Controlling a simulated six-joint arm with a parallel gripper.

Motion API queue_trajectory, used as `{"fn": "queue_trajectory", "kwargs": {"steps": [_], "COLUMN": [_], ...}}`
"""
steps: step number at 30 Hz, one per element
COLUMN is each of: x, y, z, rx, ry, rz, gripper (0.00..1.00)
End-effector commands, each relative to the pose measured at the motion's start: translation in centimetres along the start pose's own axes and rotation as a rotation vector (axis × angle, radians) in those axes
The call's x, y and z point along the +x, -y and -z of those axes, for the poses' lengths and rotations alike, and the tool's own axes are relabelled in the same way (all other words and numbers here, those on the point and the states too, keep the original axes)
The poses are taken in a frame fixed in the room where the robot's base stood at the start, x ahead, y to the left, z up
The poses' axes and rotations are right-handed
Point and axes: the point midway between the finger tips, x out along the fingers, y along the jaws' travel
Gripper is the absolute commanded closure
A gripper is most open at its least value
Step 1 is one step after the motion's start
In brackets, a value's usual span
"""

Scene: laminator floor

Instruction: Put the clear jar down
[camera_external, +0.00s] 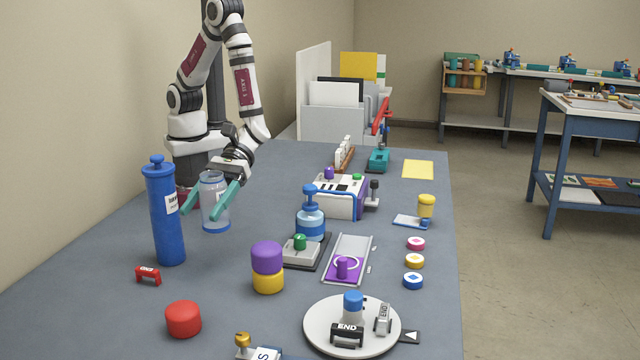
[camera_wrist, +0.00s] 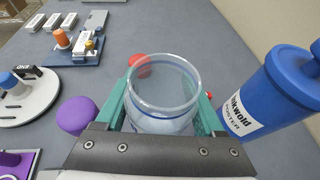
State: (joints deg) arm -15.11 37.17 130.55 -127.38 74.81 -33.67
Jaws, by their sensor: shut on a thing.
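The clear jar (camera_external: 215,203) is a see-through cylinder with a blue band. It is upright between the teal fingers of my gripper (camera_external: 212,200), which is shut on it. In the wrist view the jar (camera_wrist: 163,95) fills the space between the fingers, and its open rim faces the camera. In the external view it is close to the grey-blue table (camera_external: 120,310), right of the blue canister. I cannot tell whether its base touches the table.
A tall blue canister (camera_external: 167,220) stands just left of the jar. A red button-like cylinder (camera_external: 183,319) and a small red END block (camera_external: 148,275) are nearer the front. A purple-and-yellow stack (camera_external: 267,267) and a blue pump bottle (camera_external: 310,220) stand to the right. Bare table lies between.

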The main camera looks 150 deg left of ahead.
Motion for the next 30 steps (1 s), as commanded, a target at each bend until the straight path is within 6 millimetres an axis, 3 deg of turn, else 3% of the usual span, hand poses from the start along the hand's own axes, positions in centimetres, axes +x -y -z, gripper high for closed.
{"fn": "queue_trajectory", "kwargs": {"steps": [5, 14, 23, 26, 30], "x": [-0.5, -2.6, -6.3, -8.5, -13.1], "y": [0.0, 0.0, -4.9, -7.1, -10.9], "z": [-1.2, -6.3, -5.0, -4.2, -2.4], "rx": [0.002, 0.005, -0.072, -0.109, -0.179], "ry": [0.001, 0.002, 0.009, 0.014, 0.018], "rz": [-0.001, -0.002, -0.188, -0.283, -0.466], "gripper": [0.87, 0.87, 0.87, 0.87, 0.87]}}
